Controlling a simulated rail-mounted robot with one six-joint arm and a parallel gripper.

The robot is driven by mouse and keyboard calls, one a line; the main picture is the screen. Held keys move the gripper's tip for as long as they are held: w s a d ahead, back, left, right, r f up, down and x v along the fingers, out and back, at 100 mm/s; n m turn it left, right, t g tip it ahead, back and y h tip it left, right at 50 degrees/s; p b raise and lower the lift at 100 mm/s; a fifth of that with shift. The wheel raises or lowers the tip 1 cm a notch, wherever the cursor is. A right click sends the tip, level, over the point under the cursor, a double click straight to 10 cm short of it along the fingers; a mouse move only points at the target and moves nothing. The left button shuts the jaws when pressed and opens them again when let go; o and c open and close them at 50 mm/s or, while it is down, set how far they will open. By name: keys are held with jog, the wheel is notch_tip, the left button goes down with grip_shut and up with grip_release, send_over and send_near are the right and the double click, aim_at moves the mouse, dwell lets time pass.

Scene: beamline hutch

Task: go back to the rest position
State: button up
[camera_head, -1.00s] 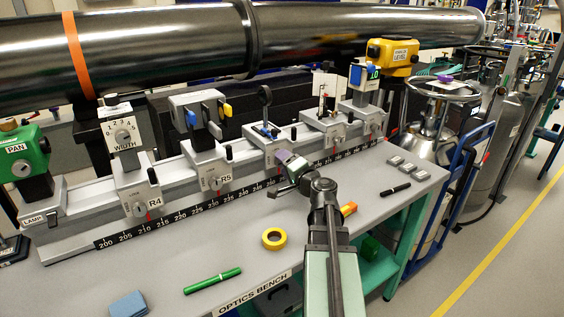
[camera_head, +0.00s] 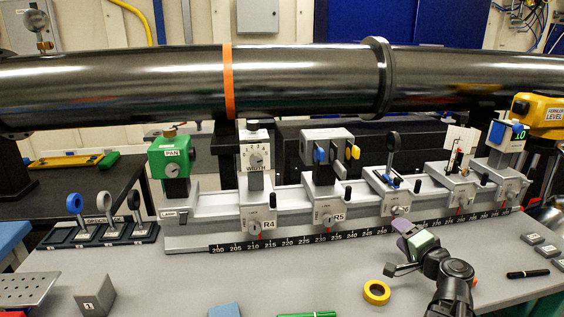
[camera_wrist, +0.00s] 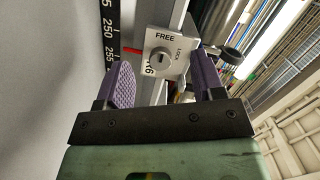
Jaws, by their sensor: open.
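My gripper (camera_head: 408,236) is in front of the optics bench rail (camera_head: 285,238), near the carrier that holds a dark round lens (camera_head: 393,141). Its purple fingers are open and look empty. In the wrist view my gripper (camera_wrist: 163,82) has a carrier plate marked FREE and LOCK (camera_wrist: 160,52) with a round grey knob between its fingers in the picture. The knob seems to lie beyond the fingertips; contact cannot be told. The carrier's label is partly hidden by my gripper in the head view.
Carriers R4 (camera_head: 257,220) and R5 (camera_head: 328,213) stand left on the rail. Yellow tape (camera_head: 376,292), a green pen (camera_head: 308,315) and a black marker (camera_head: 528,274) lie on the bench. A large dark pipe (camera_head: 300,85) runs behind. A lens rack (camera_head: 100,235) stands left.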

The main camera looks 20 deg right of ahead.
jog(key=w+a+n+g+y+p, duration=0.2)
jog(key=a+n+g+y+p, duration=0.1)
jog(key=a, duration=0.5)
jog(key=w+a+n+g+y+p, duration=0.2)
jog(key=a+n+g+p, duration=0.15)
jog(key=a, duration=0.35)
jog(key=s+a+n+g+h+p, duration=0.2)
jog(key=s+a+n+g+p, duration=0.1)
jog(key=a, duration=0.4)
jog(key=s+a+n+g+h+p, duration=0.3)
jog(key=s+a+n+g+p, duration=0.1)
jog(key=a+g, duration=0.3)
jog(key=shift+s+a+r+p, duration=0.25)
jog(key=shift+s+a+p, duration=0.15)
jog(key=shift+a+p, duration=0.3)
